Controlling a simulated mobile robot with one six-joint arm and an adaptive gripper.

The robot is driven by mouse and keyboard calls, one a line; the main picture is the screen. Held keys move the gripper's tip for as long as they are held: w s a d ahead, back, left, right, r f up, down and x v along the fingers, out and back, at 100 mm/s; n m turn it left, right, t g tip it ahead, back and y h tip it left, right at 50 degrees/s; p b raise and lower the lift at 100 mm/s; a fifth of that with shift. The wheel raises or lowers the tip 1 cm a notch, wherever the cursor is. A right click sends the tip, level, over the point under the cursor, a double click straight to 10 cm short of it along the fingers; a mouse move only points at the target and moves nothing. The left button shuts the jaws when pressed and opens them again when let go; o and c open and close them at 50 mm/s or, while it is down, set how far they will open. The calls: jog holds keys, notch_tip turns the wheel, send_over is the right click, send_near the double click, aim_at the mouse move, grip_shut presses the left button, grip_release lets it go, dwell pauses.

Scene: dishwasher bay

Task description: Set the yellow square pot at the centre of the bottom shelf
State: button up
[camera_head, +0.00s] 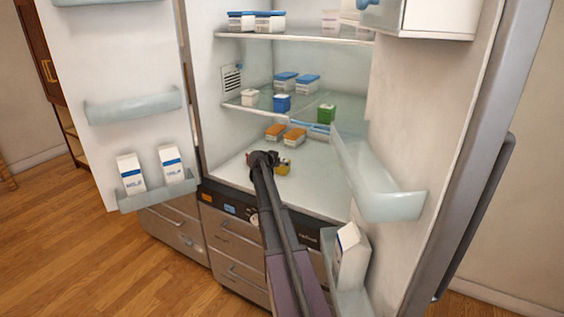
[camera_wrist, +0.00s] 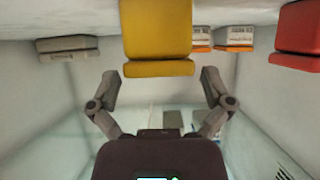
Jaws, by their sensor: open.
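The yellow square pot (camera_head: 284,169) stands on the fridge's bottom shelf (camera_head: 318,185), towards the front, partly hidden by my gripper. In the wrist view, which is upside down, the yellow pot (camera_wrist: 157,30) fills the top middle, with its wider rim facing down the picture. My gripper (camera_head: 268,158) is over the front part of the bottom shelf, beside the pot. In the wrist view my gripper (camera_wrist: 160,78) is open, its fingers apart and empty. The pot lies beyond the fingertips, roughly in line with the gap, and I see no contact.
A red container (camera_wrist: 299,35) stands beside the pot. Orange-and-white tubs (camera_head: 294,136) sit farther back, near a bluish container (camera_head: 318,131). A middle shelf (camera_head: 300,108) holds several items above. The open right door's bin (camera_head: 385,203) juts in at the right.

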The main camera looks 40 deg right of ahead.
jog(key=p+v, duration=0.4)
jog(key=v, duration=0.6)
jog(key=shift+a, duration=0.2)
dwell(0.4)
jog(key=s+a+f+n+g+y, duration=0.1)
jog(key=s+a+f+n+y, duration=0.2)
jog(key=s+a, duration=0.6)
jog(key=s+a+f+n+g+y, duration=0.2)
jog(key=s+a+n, duration=0.4)
jog(key=a, duration=1.3)
jog(key=s+a+f+n+g+y, duration=0.1)
jog(key=s+a+f+n+y, duration=0.3)
jog(key=s+a, duration=0.8)
jog(key=shift+a+f+g+y, duration=0.35)
jog(key=shift+a+g+y, duration=0.05)
jog(key=shift+a+y, duration=0.7)
